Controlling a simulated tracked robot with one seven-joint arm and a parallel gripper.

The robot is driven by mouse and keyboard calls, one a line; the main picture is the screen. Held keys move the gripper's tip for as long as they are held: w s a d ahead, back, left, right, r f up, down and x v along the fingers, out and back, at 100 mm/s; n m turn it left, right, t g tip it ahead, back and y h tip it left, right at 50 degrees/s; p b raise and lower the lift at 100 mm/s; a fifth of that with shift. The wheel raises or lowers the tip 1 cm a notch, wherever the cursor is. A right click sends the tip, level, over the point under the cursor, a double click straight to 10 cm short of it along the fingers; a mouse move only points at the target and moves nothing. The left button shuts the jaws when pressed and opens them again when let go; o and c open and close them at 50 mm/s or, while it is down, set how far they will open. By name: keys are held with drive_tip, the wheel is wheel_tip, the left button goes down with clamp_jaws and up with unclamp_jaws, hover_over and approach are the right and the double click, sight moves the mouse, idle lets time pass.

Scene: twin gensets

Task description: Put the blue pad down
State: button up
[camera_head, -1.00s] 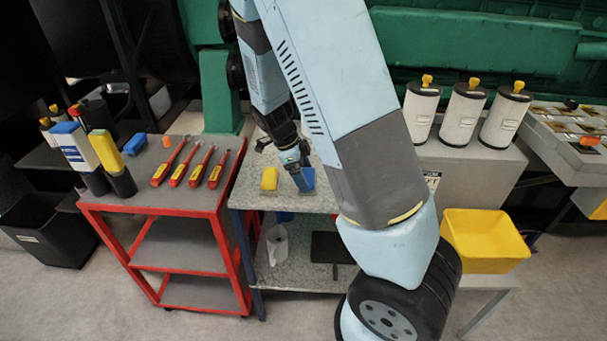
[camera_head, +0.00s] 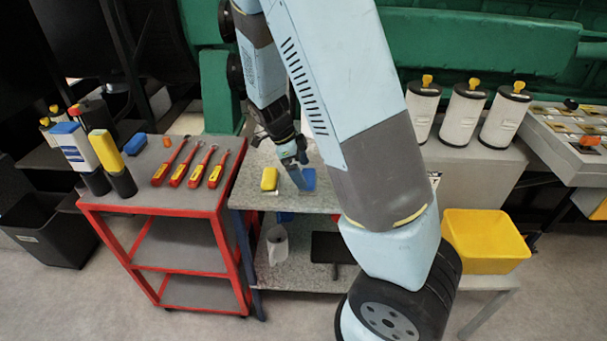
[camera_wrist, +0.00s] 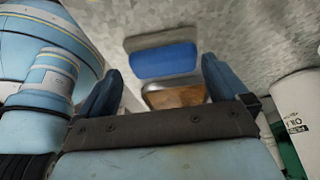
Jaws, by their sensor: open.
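The blue pad (camera_head: 308,179) rests on the speckled grey bench top (camera_head: 280,199), to the right of a yellow pad (camera_head: 269,178). In the wrist view the blue pad (camera_wrist: 165,60) lies beyond my fingertips, on a pale backing. My gripper (camera_head: 296,161) is just above and behind the pad in the head view. In the wrist view my gripper (camera_wrist: 160,78) has its two dark blue fingers spread apart with nothing between them. A brown and silver piece (camera_wrist: 175,97) shows beyond the gap between the fingers.
A red cart (camera_head: 155,203) with several red-handled tools stands at the left. White canisters (camera_head: 460,115) stand at the back right, above a yellow bin (camera_head: 485,240). My arm crosses the bench's right side and hides part of it.

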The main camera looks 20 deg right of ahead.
drive_tip(key=v, duration=0.9)
drive_tip(key=s+d+r+n+t+y, duration=0.2)
drive_tip(key=s+r+n+t, duration=0.1)
drive_tip(key=s+r+n, duration=0.7)
drive_tip(key=s+d+r+n+t+y, duration=0.2)
drive_tip(key=s+r+n+t, duration=0.2)
drive_tip(key=s+r+n, duration=0.6)
drive_tip(key=s+n, duration=0.2)
drive_tip(key=shift+d+n, duration=0.3)
drive_tip(key=shift+d, duration=0.1)
drive_tip(key=shift+c, duration=0.5)
